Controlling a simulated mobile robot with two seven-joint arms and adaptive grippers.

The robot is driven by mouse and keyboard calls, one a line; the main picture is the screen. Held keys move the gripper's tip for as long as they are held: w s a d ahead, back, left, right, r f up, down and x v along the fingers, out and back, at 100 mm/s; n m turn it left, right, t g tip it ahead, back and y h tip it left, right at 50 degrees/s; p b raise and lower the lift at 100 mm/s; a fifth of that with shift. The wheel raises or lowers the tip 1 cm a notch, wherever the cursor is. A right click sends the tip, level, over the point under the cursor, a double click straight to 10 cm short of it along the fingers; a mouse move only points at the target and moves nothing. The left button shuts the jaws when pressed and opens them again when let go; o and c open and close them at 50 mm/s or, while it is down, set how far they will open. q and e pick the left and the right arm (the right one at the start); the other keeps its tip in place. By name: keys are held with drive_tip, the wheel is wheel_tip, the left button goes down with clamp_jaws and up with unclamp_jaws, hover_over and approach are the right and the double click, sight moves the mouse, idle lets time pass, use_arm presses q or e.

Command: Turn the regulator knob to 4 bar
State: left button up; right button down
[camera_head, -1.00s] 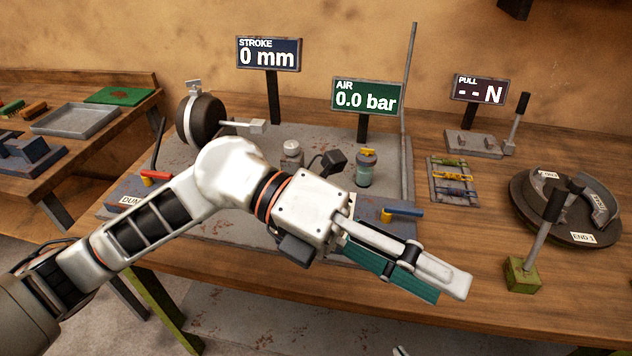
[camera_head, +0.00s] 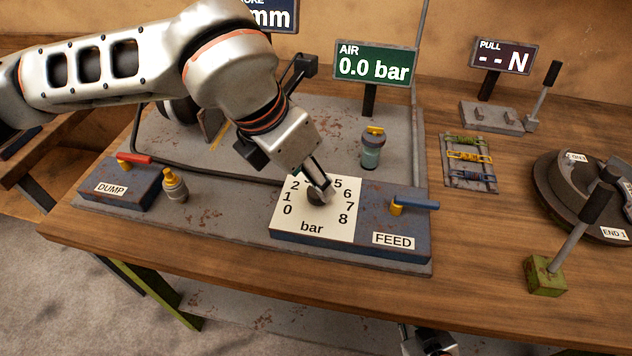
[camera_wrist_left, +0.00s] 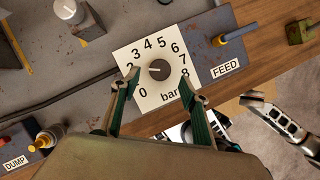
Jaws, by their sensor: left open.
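The regulator knob (camera_wrist_left: 159,69) is a dark round knob in the middle of a white dial plate (camera_head: 290,222) numbered 0 to 8, marked "bar". A pale mark shows on the knob in the left wrist view; which number it points at is hard to tell. My left gripper (camera_head: 320,190) is over the dial, pointing down at the knob. In the left wrist view its open fingers (camera_wrist_left: 158,82) stand on either side of the knob, apart from it. The AIR display (camera_head: 374,65) reads 0.0 bar. Part of my right arm shows at the bottom edge; its jaws are unclear.
The FEED valve with a blue lever (camera_head: 415,205) is right of the dial. The DUMP valve with a red lever (camera_head: 135,159) and a small brass-topped fitting (camera_head: 174,186) are left. A teal canister (camera_head: 372,150) stands behind. The table front is clear.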

use_arm(q)
drive_tip(key=shift+x, duration=2.3)
drive_tip(key=c, duration=1.1)
